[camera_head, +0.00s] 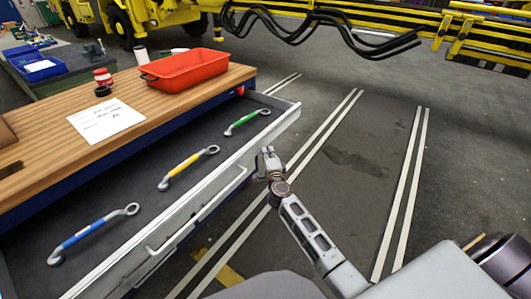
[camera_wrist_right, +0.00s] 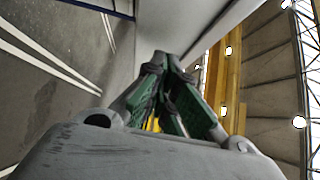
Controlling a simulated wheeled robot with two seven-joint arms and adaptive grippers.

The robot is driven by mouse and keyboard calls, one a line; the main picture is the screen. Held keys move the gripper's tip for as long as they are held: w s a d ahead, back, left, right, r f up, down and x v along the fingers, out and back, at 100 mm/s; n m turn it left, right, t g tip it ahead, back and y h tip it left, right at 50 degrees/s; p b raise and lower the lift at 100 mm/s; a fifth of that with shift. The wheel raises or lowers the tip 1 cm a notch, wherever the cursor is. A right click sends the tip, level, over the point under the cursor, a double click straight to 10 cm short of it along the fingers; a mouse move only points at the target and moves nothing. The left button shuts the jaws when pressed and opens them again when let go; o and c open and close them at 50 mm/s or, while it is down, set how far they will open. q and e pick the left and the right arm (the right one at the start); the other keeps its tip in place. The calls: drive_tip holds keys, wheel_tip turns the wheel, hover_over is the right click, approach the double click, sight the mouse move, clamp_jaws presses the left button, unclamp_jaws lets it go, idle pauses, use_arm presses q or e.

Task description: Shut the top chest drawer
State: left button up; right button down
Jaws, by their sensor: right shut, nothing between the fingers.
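The top chest drawer (camera_head: 225,167) stands open in the head view, pulled out from under the wooden worktop. Its pale front also seems to fill the upper middle of the right wrist view (camera_wrist_right: 180,22). In it lie a blue wrench (camera_head: 92,233), a yellow wrench (camera_head: 188,168) and a green wrench (camera_head: 246,122). My right gripper (camera_head: 267,158) is shut and empty, just outside the drawer front near its far end. Its fingers come together in the right wrist view (camera_wrist_right: 165,60). I cannot tell whether they touch the front. My left gripper is not in view.
On the wooden worktop (camera_head: 50,147) are a red bin (camera_head: 184,70), a paper sheet (camera_head: 106,121) and a red-and-white can (camera_head: 103,77). A handle (camera_head: 195,210) runs along the drawer front. The striped floor to the right is clear. Yellow boom machinery stands behind.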

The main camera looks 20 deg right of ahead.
drive_tip(key=shift+w+a, duration=0.3)
drive_tip(key=shift+w, duration=0.2)
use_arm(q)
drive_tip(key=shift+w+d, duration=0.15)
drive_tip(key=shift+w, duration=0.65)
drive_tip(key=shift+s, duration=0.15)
